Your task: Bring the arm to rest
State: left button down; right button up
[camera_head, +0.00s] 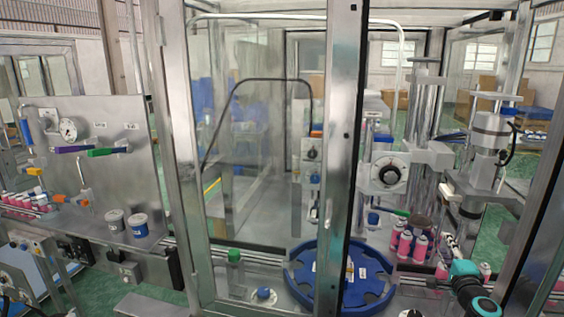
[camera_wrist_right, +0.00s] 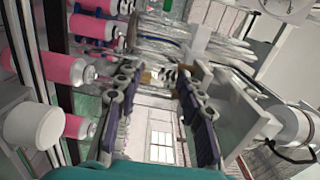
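My right arm comes in from the lower right of the head view, with a teal band at the wrist. Its gripper (camera_head: 452,246) points up and left, beside several pink cans (camera_head: 405,243). In the right wrist view its two dark-padded fingers (camera_wrist_right: 158,105) stand wide apart with nothing held between them. Pink cans with white tops (camera_wrist_right: 62,68) lie along the left of that view, outside the fingers. My left gripper is not in view.
A blue round turntable (camera_head: 300,262) stands left of the cans behind a metal frame post (camera_head: 343,150). The crimping machine with a black dial (camera_head: 390,174) rises behind the cans. Two small tubs (camera_head: 139,226) sit on the left bench. A metal actuator (camera_head: 490,140) stands at right.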

jog(key=s+a+f+n+g+y, duration=0.1)
jog(key=s+a+n+g+y, duration=0.3)
jog(key=a, duration=0.9)
jog(key=s+a+f+n+g+y, duration=0.1)
jog(key=s+a+n+y, duration=0.2)
jog(key=s+a+n, duration=0.75)
jog(key=s+a+f+n+g+h, duration=0.1)
jog(key=s+a+f, duration=0.3)
jog(key=s, duration=0.4)
jog(key=s+a+f+n+g+h, duration=0.2)
jog(key=s+a+f+n+g, duration=0.2)
jog(key=s+f, duration=0.3)
jog(key=shift+s+n+g, duration=0.3)
jog(key=shift+s+n, duration=0.05)
jog(key=shift+s, duration=0.4)
jog(key=shift+d, duration=0.1)
